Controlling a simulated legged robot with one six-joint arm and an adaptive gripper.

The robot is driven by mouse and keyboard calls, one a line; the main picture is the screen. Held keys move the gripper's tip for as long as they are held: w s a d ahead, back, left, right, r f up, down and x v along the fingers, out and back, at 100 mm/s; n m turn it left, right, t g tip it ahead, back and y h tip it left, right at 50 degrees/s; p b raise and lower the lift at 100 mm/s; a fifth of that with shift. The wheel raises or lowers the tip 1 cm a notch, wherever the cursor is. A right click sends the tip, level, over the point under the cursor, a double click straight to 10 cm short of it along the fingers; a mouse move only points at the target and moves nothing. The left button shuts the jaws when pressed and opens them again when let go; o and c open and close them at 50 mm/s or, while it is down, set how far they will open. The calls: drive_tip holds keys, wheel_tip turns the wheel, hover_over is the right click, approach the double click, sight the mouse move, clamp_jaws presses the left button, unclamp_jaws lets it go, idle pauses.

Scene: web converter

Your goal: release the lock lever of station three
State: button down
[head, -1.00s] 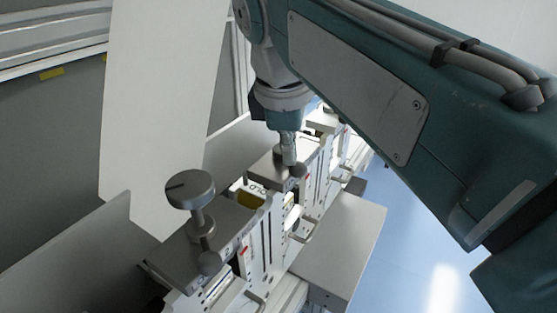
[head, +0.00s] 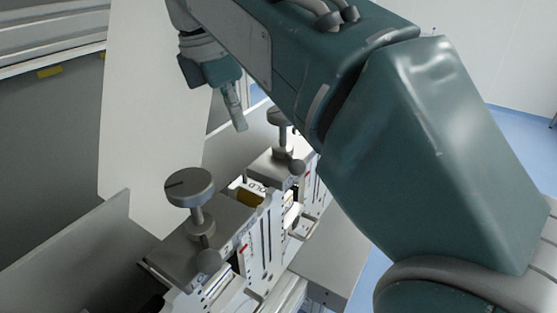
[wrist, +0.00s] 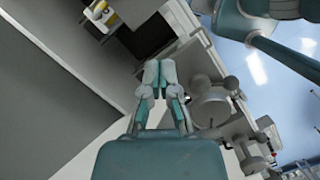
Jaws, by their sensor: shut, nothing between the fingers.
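I cannot read which is station three. My gripper (head: 237,115) is shut and empty, up and left of the farther station, apart from both levers.
A tall pale panel (head: 150,110) stands behind and left of the stations, close to my gripper. A low grey wall (head: 70,245) runs along the near left. A grey plate (head: 335,245) juts out on the right. Blue floor lies beyond it.

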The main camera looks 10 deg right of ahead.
sight(283, 175)
drive_tip(key=x, duration=0.9)
drive_tip(key=shift+d, duration=0.1)
drive_tip(key=shift+w+d+f, duration=0.1)
drive_tip(key=shift+w+d, duration=0.1)
drive_tip(key=shift+d, duration=0.4)
drive_tip(key=shift+w+d, duration=0.15)
drive_tip(key=shift+d, duration=0.5)
drive_tip(key=shift+w+d+f, duration=0.15)
drive_tip(key=shift+d, duration=0.4)
